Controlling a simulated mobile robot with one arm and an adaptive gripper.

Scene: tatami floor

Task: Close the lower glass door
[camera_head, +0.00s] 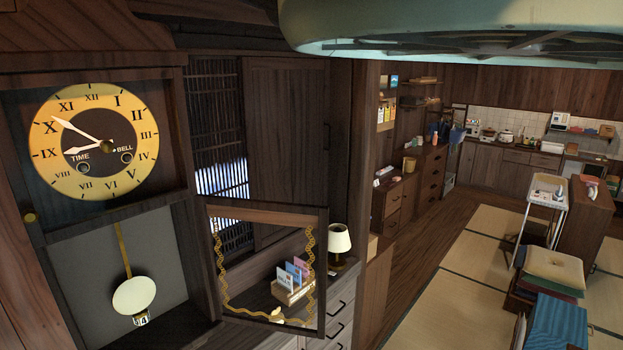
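A dark wooden wall clock fills the left side. Its yellow dial (93,141) sits behind the upper door, which looks shut and has a small round brass knob (30,218). The lower compartment (75,285) stands uncovered, with a pendulum (134,295) hanging in it. The lower glass door (266,215) is swung out to the right of the clock, with a wooden frame and gold wavy trim along the pane. Shelves and cards show through its glass. My gripper is not in view, and nothing is seen touching the door.
A white-shaded lamp (340,240) stands on a drawer cabinet (342,318) just right of the door. A large greenish rounded shape (450,25) hangs close overhead. Cushions (553,268), a low cart and tatami floor (480,245) lie farther right.

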